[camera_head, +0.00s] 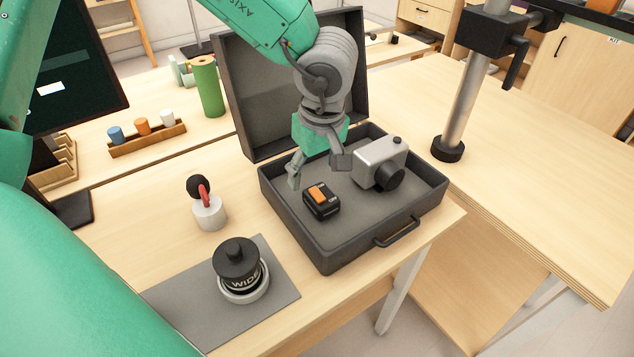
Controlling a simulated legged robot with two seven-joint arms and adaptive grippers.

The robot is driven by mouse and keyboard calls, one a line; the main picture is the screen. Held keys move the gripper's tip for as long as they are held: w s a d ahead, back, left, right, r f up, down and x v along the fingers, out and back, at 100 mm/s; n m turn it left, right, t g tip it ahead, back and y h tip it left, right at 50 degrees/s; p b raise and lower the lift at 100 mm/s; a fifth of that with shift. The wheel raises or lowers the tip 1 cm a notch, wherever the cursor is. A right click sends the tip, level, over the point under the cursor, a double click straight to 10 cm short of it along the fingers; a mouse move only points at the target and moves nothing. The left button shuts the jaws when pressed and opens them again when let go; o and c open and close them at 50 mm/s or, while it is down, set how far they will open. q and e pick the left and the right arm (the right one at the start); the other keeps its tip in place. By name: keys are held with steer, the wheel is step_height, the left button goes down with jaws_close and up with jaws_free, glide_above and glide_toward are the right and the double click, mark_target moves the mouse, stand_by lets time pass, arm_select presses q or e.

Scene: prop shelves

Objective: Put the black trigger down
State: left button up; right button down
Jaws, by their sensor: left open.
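The black trigger (321,204), a small black box with an orange button on top, lies in the open dark grey case (330,262), toward its front left. My left gripper (317,171) is open and empty just behind and above the trigger. Its two fingers are spread apart, one toward the left wall and one next to the camera. I see no contact with the trigger. My right gripper is not in view.
A grey camera (379,162) sits in the case right of the gripper. A metal post (467,105) rises at right.

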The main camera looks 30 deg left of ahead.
mark_target(321, 193)
arm_select(q)
steer(key=r, duration=0.3)
steer(key=shift+s+d+r+p, duration=0.1)
steer(key=shift+d+r+p, duration=0.1)
steer(key=shift+r+p, duration=0.1)
steer(key=shift+d+r, duration=0.2)
steer(key=shift+d, duration=0.4)
